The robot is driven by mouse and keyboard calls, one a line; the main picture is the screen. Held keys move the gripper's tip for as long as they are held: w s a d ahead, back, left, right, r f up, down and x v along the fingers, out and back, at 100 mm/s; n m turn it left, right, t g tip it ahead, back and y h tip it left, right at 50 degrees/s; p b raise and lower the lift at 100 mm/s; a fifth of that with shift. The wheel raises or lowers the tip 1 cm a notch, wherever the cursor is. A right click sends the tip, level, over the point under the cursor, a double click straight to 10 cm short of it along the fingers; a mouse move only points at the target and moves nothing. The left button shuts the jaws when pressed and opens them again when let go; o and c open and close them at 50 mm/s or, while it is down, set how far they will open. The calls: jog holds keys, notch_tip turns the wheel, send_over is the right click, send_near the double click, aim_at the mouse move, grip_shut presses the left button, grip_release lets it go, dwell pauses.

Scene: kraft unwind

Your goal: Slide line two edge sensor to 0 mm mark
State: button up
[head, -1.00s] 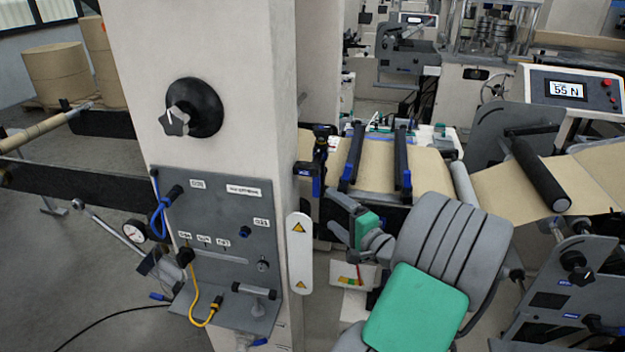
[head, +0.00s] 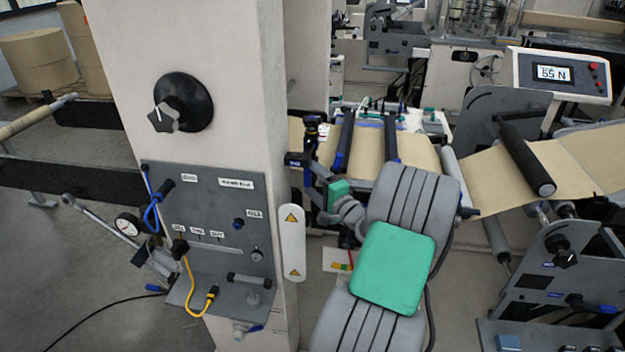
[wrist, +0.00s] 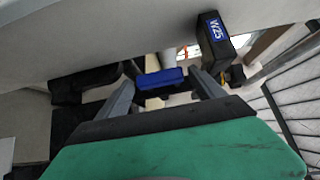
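The edge sensor (head: 297,159) is a dark block with blue parts on the web side of the beige column, at the left edge of the brown kraft web (head: 415,153). In the wrist view a black block marked W25 (wrist: 213,40) sits at upper right, and a blue piece (wrist: 160,77) lies ahead between the fingers. My gripper (wrist: 162,88) is open, its two grey fingers apart on either side of the blue piece; I see no clear contact. In the head view my gripper (head: 312,192) is just below the sensor. No 0 mm mark is readable.
The beige column (head: 215,90) stands close left of my gripper, with a knob (head: 183,102), a grey panel (head: 210,230) and a white warning plate (head: 291,243). Dark bars (head: 343,140) cross the web. A display (head: 553,73) reads 55 N at right.

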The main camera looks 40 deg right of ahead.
grip_shut()
dwell(0.7)
